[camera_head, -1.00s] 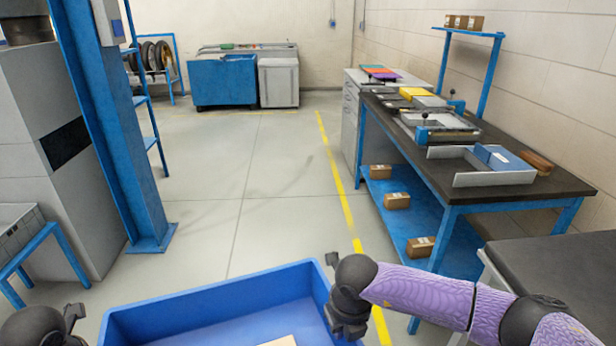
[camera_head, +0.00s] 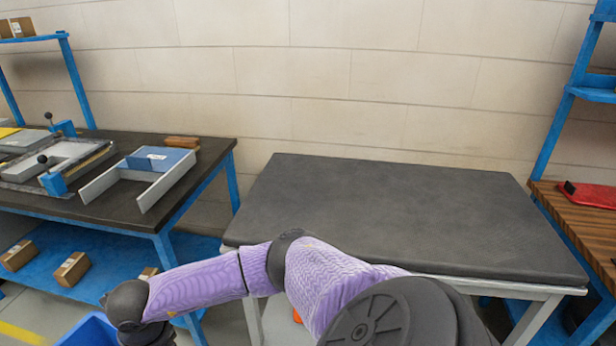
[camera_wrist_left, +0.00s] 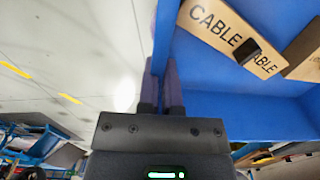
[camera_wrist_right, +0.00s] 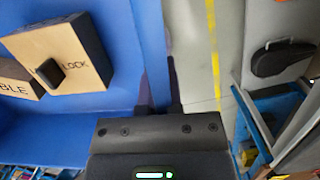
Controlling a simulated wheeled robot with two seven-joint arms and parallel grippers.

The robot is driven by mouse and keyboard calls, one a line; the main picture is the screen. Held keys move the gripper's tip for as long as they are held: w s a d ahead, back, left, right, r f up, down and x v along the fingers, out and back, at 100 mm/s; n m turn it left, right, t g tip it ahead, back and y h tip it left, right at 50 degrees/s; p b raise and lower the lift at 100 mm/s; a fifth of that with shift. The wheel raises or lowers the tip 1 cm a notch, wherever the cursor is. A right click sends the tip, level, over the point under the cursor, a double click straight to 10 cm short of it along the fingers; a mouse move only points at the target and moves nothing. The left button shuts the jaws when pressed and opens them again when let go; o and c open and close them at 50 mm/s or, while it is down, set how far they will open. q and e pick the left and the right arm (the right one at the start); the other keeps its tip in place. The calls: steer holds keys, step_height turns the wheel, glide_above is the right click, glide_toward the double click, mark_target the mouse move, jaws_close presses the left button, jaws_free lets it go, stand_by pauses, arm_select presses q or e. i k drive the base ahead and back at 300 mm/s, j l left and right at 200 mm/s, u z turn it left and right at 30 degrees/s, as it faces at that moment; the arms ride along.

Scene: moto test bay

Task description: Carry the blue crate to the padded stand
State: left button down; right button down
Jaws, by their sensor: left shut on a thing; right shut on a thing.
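The blue crate (camera_head: 88,331) shows only as a corner at the bottom left of the head view. Both wrist views show its inside, (camera_wrist_left: 270,118) and (camera_wrist_right: 70,125). My left gripper (camera_wrist_left: 160,92) is shut on one crate wall; it is out of the head view. My right gripper (camera_wrist_right: 160,95) is shut on another wall, and its wrist (camera_head: 140,330) shows beside the crate corner. The padded stand (camera_head: 400,205), a dark flat pad on a pale frame, is to the right of the crate, partly behind my right arm.
Cardboard boxes marked CABLE (camera_wrist_left: 230,38) and LOCK (camera_wrist_right: 62,50) lie in the crate. A dark-topped blue workbench (camera_head: 100,205) with trays stands left of the stand. A wooden-topped bench (camera_head: 575,215) stands at the right. The pad's top is clear.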

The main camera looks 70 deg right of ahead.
mark_target(364, 210)
steer(key=z, duration=1.9)
